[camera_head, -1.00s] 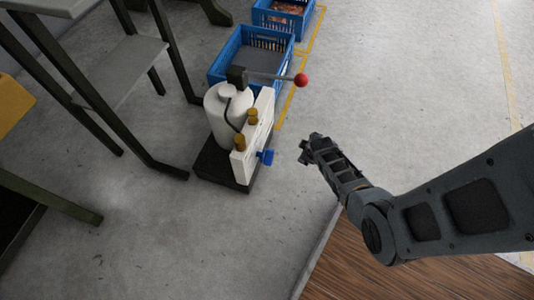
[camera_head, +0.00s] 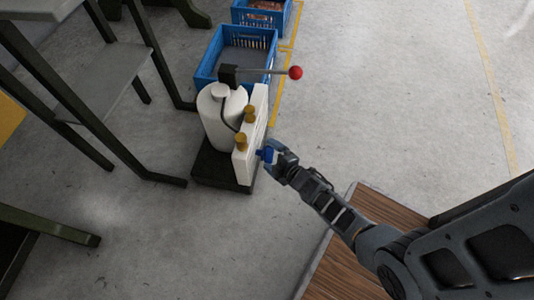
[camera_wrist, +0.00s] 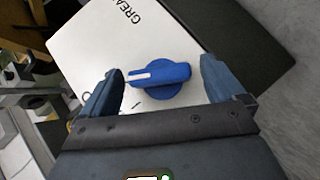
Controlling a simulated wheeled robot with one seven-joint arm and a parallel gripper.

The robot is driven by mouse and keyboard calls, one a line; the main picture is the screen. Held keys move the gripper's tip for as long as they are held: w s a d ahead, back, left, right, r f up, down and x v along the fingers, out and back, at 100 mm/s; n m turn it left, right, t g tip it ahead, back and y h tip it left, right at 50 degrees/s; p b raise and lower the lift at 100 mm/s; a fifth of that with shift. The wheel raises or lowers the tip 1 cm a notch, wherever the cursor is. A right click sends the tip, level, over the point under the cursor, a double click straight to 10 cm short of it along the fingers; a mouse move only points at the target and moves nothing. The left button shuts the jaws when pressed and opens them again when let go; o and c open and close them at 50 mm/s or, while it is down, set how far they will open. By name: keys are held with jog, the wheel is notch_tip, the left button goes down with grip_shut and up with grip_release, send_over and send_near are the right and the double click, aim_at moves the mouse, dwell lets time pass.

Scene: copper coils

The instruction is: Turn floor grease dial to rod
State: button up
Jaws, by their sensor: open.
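The floor grease unit stands on a dark base (camera_head: 217,168), with a white tank (camera_head: 214,118) and a white upright panel (camera_head: 246,163). The blue dial (camera_wrist: 160,78) with a white pointer stripe sits on the panel, beside partly visible "GREA" lettering; it also shows in the head view (camera_head: 267,154). In the wrist view the stripe points left. My gripper (camera_wrist: 163,80) is open, with one blue-grey finger on each side of the dial and visible gaps between. In the head view my gripper (camera_head: 276,156) is right at the dial. The rod lettering or symbol cannot be made out.
A lever with a red ball (camera_head: 295,72) reaches right above the unit. Blue crates (camera_head: 205,73) stand behind it. A dark-legged table (camera_head: 110,75) is at left. The floor to the right is clear; a wooden surface (camera_head: 345,268) lies in front.

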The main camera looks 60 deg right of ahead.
aim_at(267, 153)
jog(key=shift+b+x, duration=0.5)
jog(key=shift+x, duration=1.05)
jog(key=c, duration=1)
jog(key=shift+o, duration=0.2)
jog(key=shift+r+g+y+p, duration=0.2)
jog(key=shift+g+y+p, duration=0.1)
jog(key=shift+p, duration=0.9)
jog(key=shift+f+m+p, duration=0.15)
jog(key=shift+m+p, duration=0.15)
jog(key=shift+p, duration=0.3)
jog(key=shift+f+y, duration=0.15)
jog(key=shift+y, duration=0.15)
